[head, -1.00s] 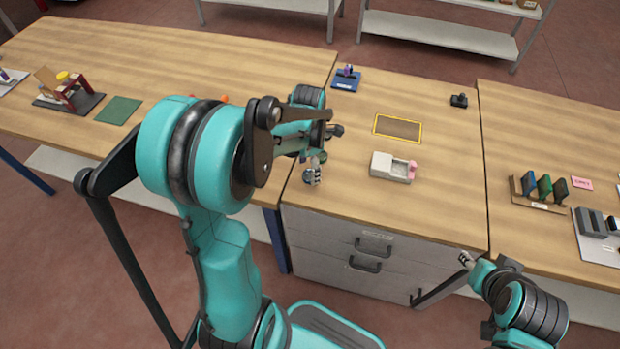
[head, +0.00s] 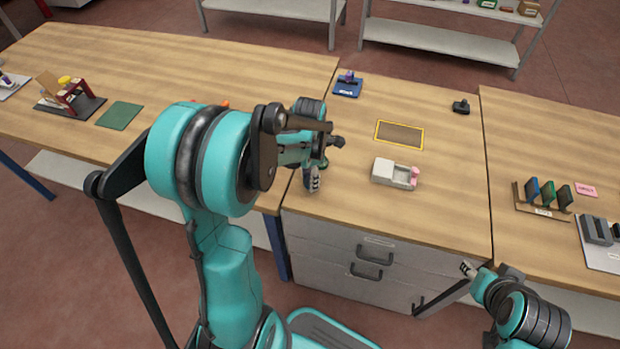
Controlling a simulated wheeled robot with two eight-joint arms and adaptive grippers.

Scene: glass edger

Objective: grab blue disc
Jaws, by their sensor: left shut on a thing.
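My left gripper (head: 313,181) is over the front left corner of the middle cabinet top, fingers pointing down. It is shut on a small bluish-grey thing, which I take to be the blue disc (head: 307,178); the fingers hide most of it, so its shape is not clear. A small dark green thing (head: 323,163) shows just behind the fingers. My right gripper (head: 467,268) is low at the right, in front of the cabinet drawers and away from the worktop things; it is too small to tell whether it is open.
A blue stand (head: 347,88) and small black device (head: 461,106) are farther back. A rack (head: 543,210) holds blue, green and dark plates at right.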

